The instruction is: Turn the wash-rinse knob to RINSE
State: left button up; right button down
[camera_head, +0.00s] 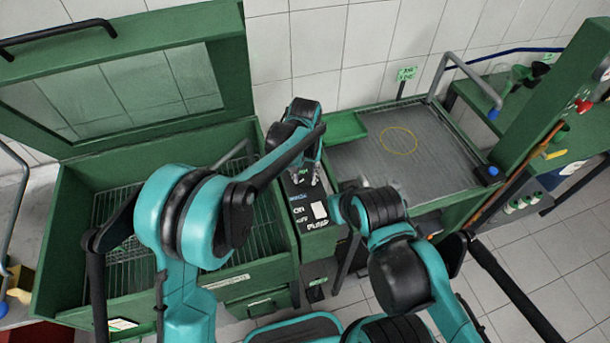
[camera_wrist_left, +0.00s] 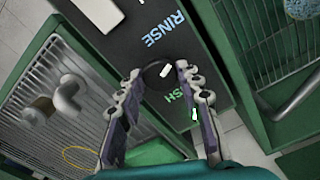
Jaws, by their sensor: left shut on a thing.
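The black control panel (camera_head: 318,226) stands between the two green washing units in the head view. The black wash-rinse knob (camera_wrist_left: 157,80) shows in the left wrist view with a small white mark on its face. The blue RINSE label (camera_wrist_left: 165,28) lies on one side of the knob and the green WASH label (camera_wrist_left: 181,95) on the other. My left gripper (camera_wrist_left: 159,69) has its two fingers on either side of the knob, shut on it. In the head view my left wrist hides the knob. My right arm is bent low at the right; its gripper does not show.
The washing cabinet (camera_head: 75,190) at the left has its windowed lid raised, with a wire rack inside. A ribbed sink top (camera_head: 365,160) with a bent tube (camera_head: 470,68) lies right of the panel.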

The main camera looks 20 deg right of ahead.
aim_at(305, 179)
pick_arm(q)
jog(key=o, duration=1.2)
jog(key=shift+c, duration=0.2)
jog(key=shift+r, duration=0.1)
notch_tip(305, 179, up, 12)
